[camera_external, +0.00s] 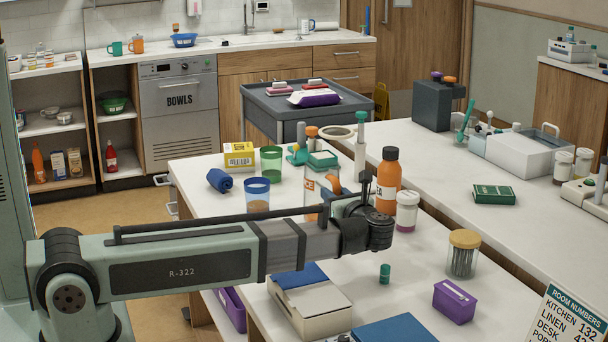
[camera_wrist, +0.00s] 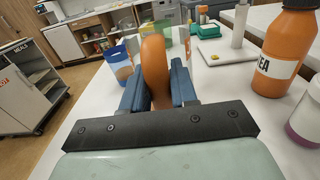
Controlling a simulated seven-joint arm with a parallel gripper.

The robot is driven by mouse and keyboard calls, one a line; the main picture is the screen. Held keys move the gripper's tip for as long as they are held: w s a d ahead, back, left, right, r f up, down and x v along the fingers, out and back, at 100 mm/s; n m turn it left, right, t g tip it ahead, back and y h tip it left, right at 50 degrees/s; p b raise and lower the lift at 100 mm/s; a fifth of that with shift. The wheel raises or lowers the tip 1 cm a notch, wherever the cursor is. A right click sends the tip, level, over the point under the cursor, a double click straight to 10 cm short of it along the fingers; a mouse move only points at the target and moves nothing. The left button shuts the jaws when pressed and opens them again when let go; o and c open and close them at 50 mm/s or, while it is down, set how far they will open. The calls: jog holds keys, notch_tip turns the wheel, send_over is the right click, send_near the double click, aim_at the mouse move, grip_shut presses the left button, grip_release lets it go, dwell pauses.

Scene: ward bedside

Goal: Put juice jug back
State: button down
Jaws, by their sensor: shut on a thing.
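The juice jug (camera_external: 311,200) is a pale, see-through jug with an orange label and an orange handle. It stands upright on the white counter, partly hidden behind my wrist in the external view. My gripper (camera_external: 342,203) is at the jug's handle side. In the wrist view, my gripper's blue fingers (camera_wrist: 156,88) are shut on the orange handle (camera_wrist: 154,62), one finger on each side. The handle hides much of the jug body in the wrist view. I cannot tell whether the jug's base touches the counter.
A blue tumbler (camera_external: 257,194) and green tumbler (camera_external: 271,163) stand left of the jug. An orange tea bottle (camera_external: 388,181) and a purple-banded jar (camera_external: 406,212) stand close right. A white box (camera_external: 310,302) and purple bin (camera_external: 455,301) are nearer. A shelf (camera_external: 55,188) holds bottles at far left.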

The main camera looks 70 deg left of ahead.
jog(key=shift+f, duration=1.55)
jog(key=c, duration=0.9)
grip_release()
jog(key=shift+d, duration=0.1)
jog(key=d, duration=1.1)
jog(key=shift+d, duration=0.4)
jog(key=shift+o, duration=0.3)
